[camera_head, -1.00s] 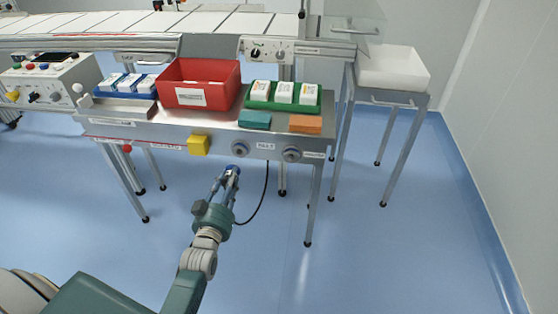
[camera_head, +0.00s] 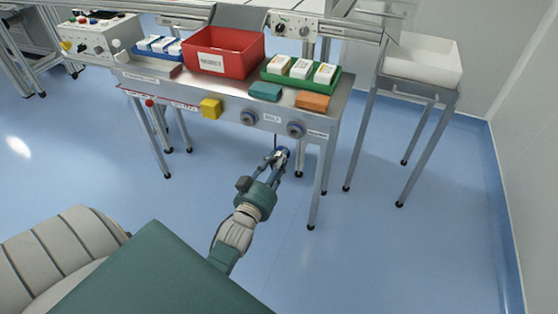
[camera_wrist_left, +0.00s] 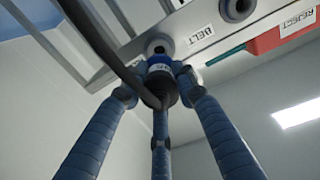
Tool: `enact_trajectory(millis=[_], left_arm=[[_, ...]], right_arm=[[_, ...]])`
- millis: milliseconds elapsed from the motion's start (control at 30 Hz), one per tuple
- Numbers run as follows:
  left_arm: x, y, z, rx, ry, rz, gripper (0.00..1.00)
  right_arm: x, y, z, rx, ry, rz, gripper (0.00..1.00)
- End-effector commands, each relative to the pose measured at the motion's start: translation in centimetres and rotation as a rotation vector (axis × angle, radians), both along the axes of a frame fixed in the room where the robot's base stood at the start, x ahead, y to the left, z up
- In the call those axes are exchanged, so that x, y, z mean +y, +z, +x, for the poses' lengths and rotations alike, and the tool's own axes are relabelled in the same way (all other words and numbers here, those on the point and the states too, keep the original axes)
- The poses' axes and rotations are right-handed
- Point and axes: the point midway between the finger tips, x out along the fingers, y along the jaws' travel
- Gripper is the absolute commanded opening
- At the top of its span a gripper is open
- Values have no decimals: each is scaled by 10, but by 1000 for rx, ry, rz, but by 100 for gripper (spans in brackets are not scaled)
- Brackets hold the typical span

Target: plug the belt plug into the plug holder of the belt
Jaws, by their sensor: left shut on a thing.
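My left gripper (camera_head: 283,156) is shut on the belt plug (camera_wrist_left: 161,72), a dark round body with a blue band. It holds the plug in front of and below the table's front panel, under the right part of the BELT label (camera_head: 272,118). Two round grey holders sit on the panel, a left one (camera_head: 249,118) and a right one (camera_head: 295,129), with the label between them. The left wrist view shows one holder (camera_wrist_left: 237,9) beside the label. A pale ring sits at the plug's far end; whether the plug touches anything there is unclear. My right gripper is not in view.
The steel table carries a red bin (camera_head: 225,64), a green tray (camera_head: 330,83), a teal block (camera_head: 265,91) and an orange block (camera_head: 312,101). A yellow box (camera_head: 210,108) is on its front. A black cable (camera_wrist_left: 105,45) crosses the left wrist view. Blue floor is clear in front.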

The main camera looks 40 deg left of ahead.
Motion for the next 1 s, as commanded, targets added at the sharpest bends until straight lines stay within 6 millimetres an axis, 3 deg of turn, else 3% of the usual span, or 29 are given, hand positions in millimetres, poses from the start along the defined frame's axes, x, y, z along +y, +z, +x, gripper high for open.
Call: enact_trajectory(millis=[267,400,1000], left_arm=[[0,2,0,-2,-1,-1,0],[0,2,4,-5,-1,-1,0],[12,0,52,-3,-1,-1,0]], right_arm=[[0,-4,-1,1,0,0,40],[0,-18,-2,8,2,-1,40],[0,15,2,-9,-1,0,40]])
